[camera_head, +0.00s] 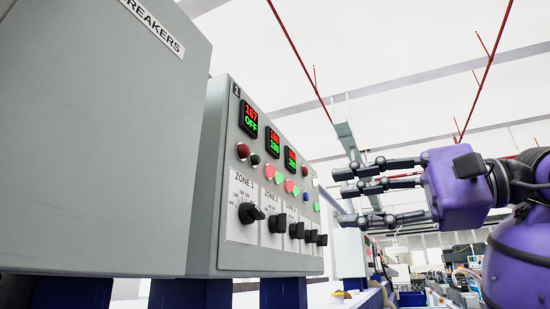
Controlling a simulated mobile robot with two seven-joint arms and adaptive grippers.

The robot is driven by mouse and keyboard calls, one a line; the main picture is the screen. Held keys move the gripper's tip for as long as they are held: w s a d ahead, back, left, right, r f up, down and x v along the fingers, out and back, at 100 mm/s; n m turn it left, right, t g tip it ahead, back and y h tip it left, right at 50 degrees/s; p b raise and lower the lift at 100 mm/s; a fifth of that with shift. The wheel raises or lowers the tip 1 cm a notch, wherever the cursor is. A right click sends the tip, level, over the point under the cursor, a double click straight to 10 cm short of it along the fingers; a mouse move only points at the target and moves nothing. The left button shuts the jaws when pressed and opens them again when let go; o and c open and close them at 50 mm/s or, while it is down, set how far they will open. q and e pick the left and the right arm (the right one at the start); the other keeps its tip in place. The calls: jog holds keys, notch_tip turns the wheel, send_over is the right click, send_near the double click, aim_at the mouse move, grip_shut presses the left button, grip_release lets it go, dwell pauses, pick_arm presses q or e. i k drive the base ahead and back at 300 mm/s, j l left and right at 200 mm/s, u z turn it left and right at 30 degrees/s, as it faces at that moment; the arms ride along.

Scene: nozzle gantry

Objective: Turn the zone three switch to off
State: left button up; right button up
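The grey control panel (217,160) carries a row of black rotary switches. The zone 1 switch (250,213) is nearest, and its handle is turned toward the lower right. The zone 2 switch (277,223) is beside it. The third switch along (297,230) appears to be zone three; its label and exact setting are too small to read. My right gripper (346,194) is to the right of the panel, its dark fingers spread and pointing left. It is empty and appears apart from the switches. My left gripper is not in view.
A large grey breaker box (95,150) fills the left side and stands out beside the panel. Red and green displays (273,145) and coloured buttons sit above the switches. Blue supports (285,293) stand below. Space right of the panel looks open.

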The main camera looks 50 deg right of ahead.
aim_at(297, 231)
jog(key=k+l, duration=0.2)
jog(key=k, duration=0.3)
jog(key=k+l, duration=0.2)
jog(key=k, duration=0.25)
